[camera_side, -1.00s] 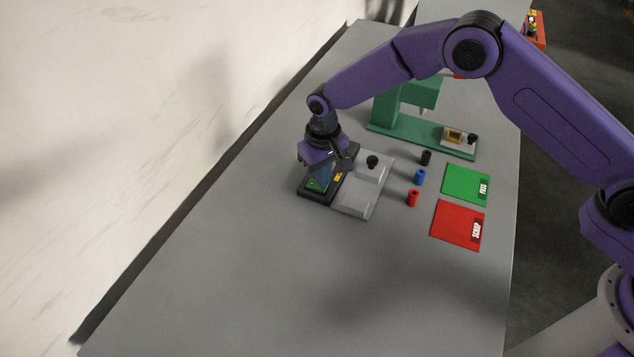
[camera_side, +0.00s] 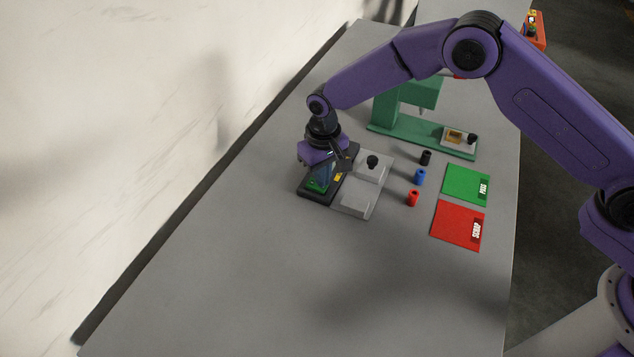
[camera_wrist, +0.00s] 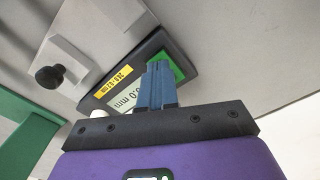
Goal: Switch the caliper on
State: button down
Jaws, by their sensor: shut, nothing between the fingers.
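The caliper unit is a black box (camera_wrist: 185,55) with a yellow label (camera_wrist: 113,84), a pale display (camera_wrist: 126,98) and a green button (camera_wrist: 178,68). The display shows digits ending in "0 mm", partly hidden behind my fingers. In the side view the black box (camera_side: 305,193) lies at the left of the grey fixture. My gripper (camera_wrist: 158,66) is shut and empty, its blue fingertips over the green button's edge. In the side view my gripper (camera_side: 319,187) points down at the green area. I cannot tell whether the tips touch the button.
The grey fixture (camera_side: 357,200) with a black knob (camera_side: 372,162) adjoins the box. Black (camera_side: 425,158), blue (camera_side: 419,177) and red (camera_side: 412,198) cylinders stand to its right. Beyond are a green pad (camera_side: 462,184), a red pad (camera_side: 455,224) and a green press (camera_side: 405,124). The front table is clear.

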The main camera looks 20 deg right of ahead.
jog(key=shift+r, duration=3.05)
jog(key=shift+s+r, duration=0.1)
jog(key=s+d+r+n, duration=0.4)
jog(key=s+d+r, duration=0.5)
jog(key=s+r, duration=0.45)
jog(key=s+d+n, duration=0.5)
jog(key=s+d, duration=1.3)
jog(key=s, duration=0.3)
jog(key=shift+d+r+n, duration=0.15)
jog(key=shift+d+n, duration=0.15)
